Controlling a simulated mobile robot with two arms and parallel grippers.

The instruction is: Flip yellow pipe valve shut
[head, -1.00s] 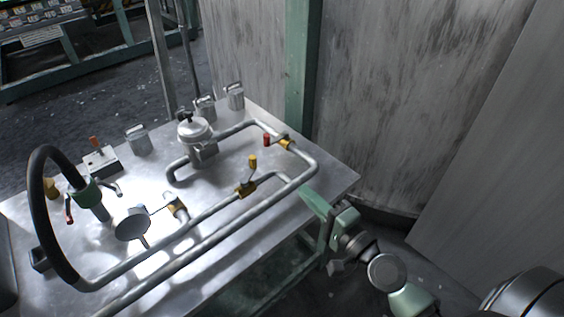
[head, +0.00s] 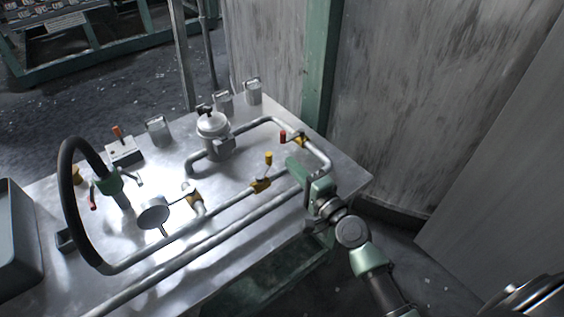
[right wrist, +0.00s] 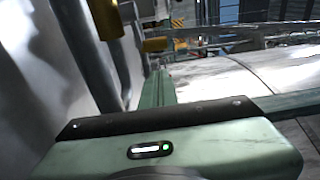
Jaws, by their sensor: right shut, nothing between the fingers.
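The yellow-handled valve (head: 268,158) sits on the lower pipe in the head view, its handle standing up from a brass-yellow body (head: 261,185). My right gripper (head: 291,163) is shut and empty, just right of the handle, with a small gap seeming to lie between them. In the right wrist view the shut fingers (right wrist: 158,88) point away from the camera. A yellow cylinder (right wrist: 105,18) shows at the upper left there, with another yellow piece (right wrist: 155,44) near the fingertips; I cannot tell which is the valve handle. My left gripper is not in view.
A red-handled valve (head: 283,136) stands on the pipe behind. A silver canister (head: 212,124), a round gauge (head: 153,213) and a black hose (head: 65,190) crowd the metal table (head: 236,232). A grey wall (head: 400,100) rises beyond the table's right edge.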

